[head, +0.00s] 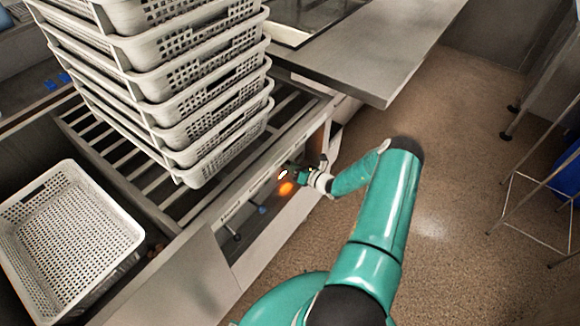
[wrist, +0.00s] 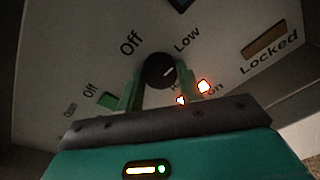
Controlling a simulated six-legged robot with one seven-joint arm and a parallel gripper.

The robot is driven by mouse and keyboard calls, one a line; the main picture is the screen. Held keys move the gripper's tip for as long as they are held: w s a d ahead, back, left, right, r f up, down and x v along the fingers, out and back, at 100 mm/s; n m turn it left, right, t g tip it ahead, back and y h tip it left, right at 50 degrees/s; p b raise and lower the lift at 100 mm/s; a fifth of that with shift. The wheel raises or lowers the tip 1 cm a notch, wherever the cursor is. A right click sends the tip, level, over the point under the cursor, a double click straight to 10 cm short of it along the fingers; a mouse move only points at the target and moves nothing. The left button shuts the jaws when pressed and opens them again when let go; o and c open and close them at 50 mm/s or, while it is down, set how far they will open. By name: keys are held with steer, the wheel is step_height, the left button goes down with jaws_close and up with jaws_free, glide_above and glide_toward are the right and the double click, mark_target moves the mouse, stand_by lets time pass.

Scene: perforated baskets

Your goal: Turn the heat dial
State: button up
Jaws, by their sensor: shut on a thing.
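The heat dial (wrist: 160,71) is a round black knob with a pale pointer line, on a light panel, in the middle of the wrist view. The words "Off" and "Low" are printed around it; its pointer line slants up to the right. My gripper (wrist: 158,84) has its two green fingers on either side of the dial and is shut on it. In the head view my gripper (head: 293,174) is at the front panel (head: 262,192) below the basket stack. The dial itself is hidden there behind my gripper.
Two orange lights (wrist: 204,87) glow right of the dial, and a "Locked" slot (wrist: 265,45) lies further right. A tall stack of white perforated baskets (head: 185,105) stands above the panel. A single basket (head: 70,225) is at left. Open floor (head: 450,180) lies right.

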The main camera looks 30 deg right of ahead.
steer(key=o, duration=1)
steer(key=v, duration=1.4)
steer(key=shift+f, duration=0.1)
